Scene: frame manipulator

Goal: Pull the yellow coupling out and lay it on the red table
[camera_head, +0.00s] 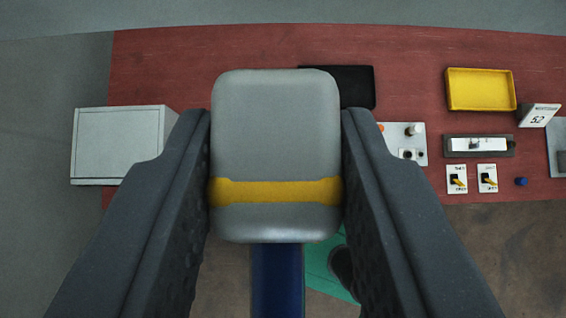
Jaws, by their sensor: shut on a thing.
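My gripper (275,125) is shut, its two dark fingers on either side of the yellow coupling (275,140). The coupling is a grey rounded block with a yellow band around its lower part. A blue stem or hose (277,280) shows below it; I cannot tell whether they are joined. The coupling hides what lies straight behind it. The red table (200,60) spans the upper part of the view, beyond the fingers.
A pale grey box (118,145) stands at the table's left end. A black tray (358,86) lies partly behind the coupling. A yellow tray (481,90), switches (472,179) and panels are at the right. The table's upper left is bare.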

